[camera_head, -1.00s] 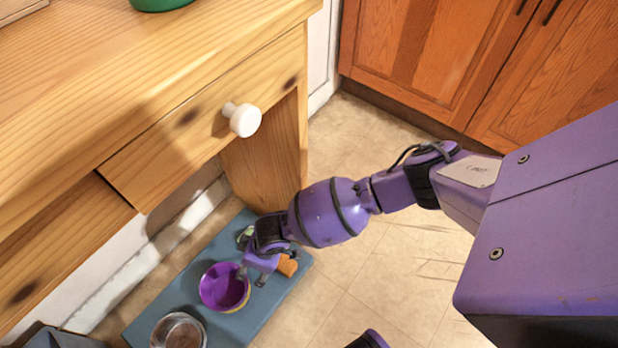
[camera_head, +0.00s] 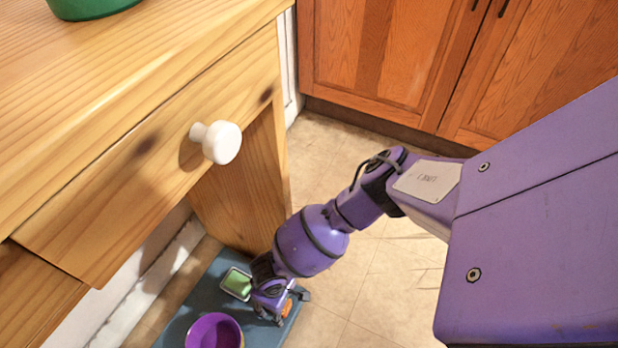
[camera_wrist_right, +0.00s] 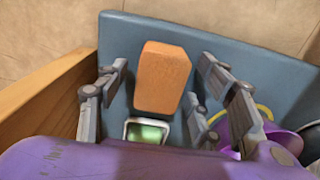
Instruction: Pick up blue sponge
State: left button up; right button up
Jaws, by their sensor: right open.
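I see no blue sponge. An orange sponge-like block (camera_wrist_right: 162,78) lies on a blue-grey mat (camera_wrist_right: 228,55), between the fingers of my open right gripper (camera_wrist_right: 160,72) in the wrist view. In the head view, my right gripper (camera_head: 283,309) is low over the mat (camera_head: 200,283), and only a bit of the orange block (camera_head: 287,307) shows behind it. I cannot tell whether the fingers touch the block. My left gripper is not in view.
A small dish with green inside (camera_head: 237,283) sits beside the gripper, and a purple bowl (camera_head: 214,331) stands nearer. A wooden table (camera_head: 130,130) with a white drawer knob (camera_head: 216,141) overhangs the mat at left. Tiled floor (camera_head: 370,300) is clear at right.

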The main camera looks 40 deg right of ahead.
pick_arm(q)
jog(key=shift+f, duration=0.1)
pick_arm(e)
jog(key=shift+w+a, duration=0.1)
jog(key=shift+w, duration=0.15)
jog(key=c, duration=0.8)
jog(key=shift+c, duration=0.2)
jog(key=shift+r, duration=0.3)
notch_tip(320, 180, up, 2)
jog(key=shift+r+p, duration=0.1)
jog(key=shift+p, duration=0.8)
pick_arm(q)
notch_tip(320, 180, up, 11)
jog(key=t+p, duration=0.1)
jog(key=p, duration=0.8)
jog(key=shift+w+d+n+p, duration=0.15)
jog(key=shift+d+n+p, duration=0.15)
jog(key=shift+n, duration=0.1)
pick_arm(e)
jog(key=s+r, duration=1)
jog(key=s, duration=0.4)
jog(key=shift+s+d, duration=0.15)
jog(key=shift+d, duration=0.2)
